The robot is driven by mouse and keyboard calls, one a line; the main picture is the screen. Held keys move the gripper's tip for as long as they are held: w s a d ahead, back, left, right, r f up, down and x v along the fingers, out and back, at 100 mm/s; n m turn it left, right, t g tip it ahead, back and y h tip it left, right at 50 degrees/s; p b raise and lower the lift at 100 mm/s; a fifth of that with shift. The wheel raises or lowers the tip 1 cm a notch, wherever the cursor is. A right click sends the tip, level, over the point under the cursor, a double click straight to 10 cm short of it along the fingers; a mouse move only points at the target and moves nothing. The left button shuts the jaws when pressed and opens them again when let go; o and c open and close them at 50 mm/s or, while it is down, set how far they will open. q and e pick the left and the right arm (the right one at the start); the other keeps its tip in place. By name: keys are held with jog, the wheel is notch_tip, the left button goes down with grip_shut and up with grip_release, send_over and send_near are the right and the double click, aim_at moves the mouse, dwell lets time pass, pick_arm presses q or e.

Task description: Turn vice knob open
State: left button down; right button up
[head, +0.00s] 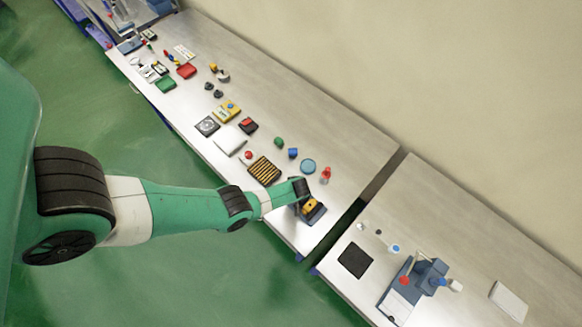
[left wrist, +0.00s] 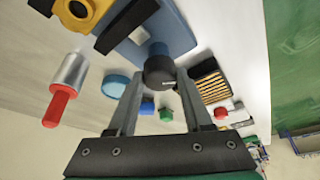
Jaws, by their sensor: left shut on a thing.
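The blue vice (head: 318,214) with a yellow part in it stands near the front right end of the first bench. In the left wrist view the blue vice body (left wrist: 172,28) is close at the top, with the yellow part (left wrist: 84,12) at top left. Its black round knob (left wrist: 158,66) points toward my camera. My left gripper (left wrist: 160,78) has one finger on each side of the knob and is shut on it. In the head view my left gripper (head: 299,190) is at the vice and hides the knob. My right gripper is not in view.
A red-handled metal cylinder (left wrist: 66,88) stands close beside the vice. A round blue disc (head: 308,166), a blue piece (head: 293,153), a green piece (head: 279,142) and a black-and-yellow striped block (head: 264,170) lie nearby. A gap separates this bench from the second bench.

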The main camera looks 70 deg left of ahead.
pick_arm(q)
jog(key=shift+w+n+g, duration=0.15)
jog(key=shift+n+g, duration=0.25)
jog(key=shift+n, duration=0.6)
jog(key=shift+f+n+g+b, duration=0.15)
jog(key=shift+n+g+b, duration=0.15)
jog(key=shift+n+b, duration=0.45)
jog(key=n+b, duration=0.1)
jog(key=n, duration=0.1)
jog(key=shift+n+g, duration=0.35)
jog(key=shift+g, duration=0.05)
jog(key=shift+n+h+b, duration=0.3)
jog(key=shift+b, duration=0.15)
jog(key=shift+c, duration=1.6)
grip_release()
jog(key=shift+r, duration=0.25)
